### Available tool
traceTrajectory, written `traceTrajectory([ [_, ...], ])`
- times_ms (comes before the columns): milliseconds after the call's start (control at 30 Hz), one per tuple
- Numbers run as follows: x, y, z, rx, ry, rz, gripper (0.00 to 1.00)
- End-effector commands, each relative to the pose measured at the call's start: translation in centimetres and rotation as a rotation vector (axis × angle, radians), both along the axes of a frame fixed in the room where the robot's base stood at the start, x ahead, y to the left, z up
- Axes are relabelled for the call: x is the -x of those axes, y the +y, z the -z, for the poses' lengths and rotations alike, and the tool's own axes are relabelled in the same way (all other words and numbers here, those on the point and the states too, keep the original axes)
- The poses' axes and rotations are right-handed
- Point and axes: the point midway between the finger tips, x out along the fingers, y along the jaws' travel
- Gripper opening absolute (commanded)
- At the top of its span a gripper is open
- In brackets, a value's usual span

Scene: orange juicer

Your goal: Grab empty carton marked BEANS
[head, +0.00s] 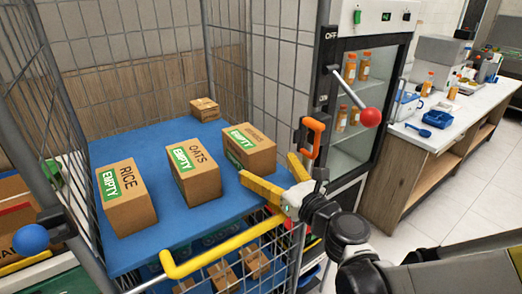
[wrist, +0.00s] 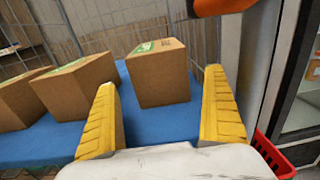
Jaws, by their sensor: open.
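Three brown cartons with green EMPTY labels stand in a row on a blue shelf (head: 150,246) in a wire cage trolley. The left one reads RICE (head: 127,198) and the middle one OATS (head: 195,177). The right carton (head: 249,149) has a partly blurred name that looks like BEANS. My gripper (head: 280,180) is open, with yellow fingers, just in front and to the right of that carton. In the wrist view the right carton (wrist: 158,77) stands ahead between the open fingers (wrist: 163,115), apart from them.
A small carton (head: 205,109) sits at the shelf's back. A yellow bar (head: 218,252) crosses the trolley's front. An orange handle (head: 315,136) and a fridge lever with a red knob (head: 370,117) are close to the right. More cartons lie below the shelf.

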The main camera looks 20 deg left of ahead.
Motion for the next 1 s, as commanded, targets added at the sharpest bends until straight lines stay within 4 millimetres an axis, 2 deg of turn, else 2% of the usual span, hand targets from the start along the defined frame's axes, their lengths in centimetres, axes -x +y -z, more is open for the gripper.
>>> traceTrajectory([
  [333, -3.5, 3.8, 0.1, 0.001, -0.001, -0.001, 1.00],
  [633, -3.9, 4.3, 0.0, 0.001, -0.001, 0.000, 1.00],
  [667, -3.9, 4.3, 0.0, 0.001, -0.001, 0.000, 0.94],
  [800, -3.9, 4.3, 0.0, 0.001, -0.001, 0.000, 0.51],
  [833, -3.9, 4.3, 0.0, 0.001, -0.001, 0.000, 0.44],
  [1000, -3.9, 4.3, 0.0, 0.001, -0.001, 0.000, 0.44],
])
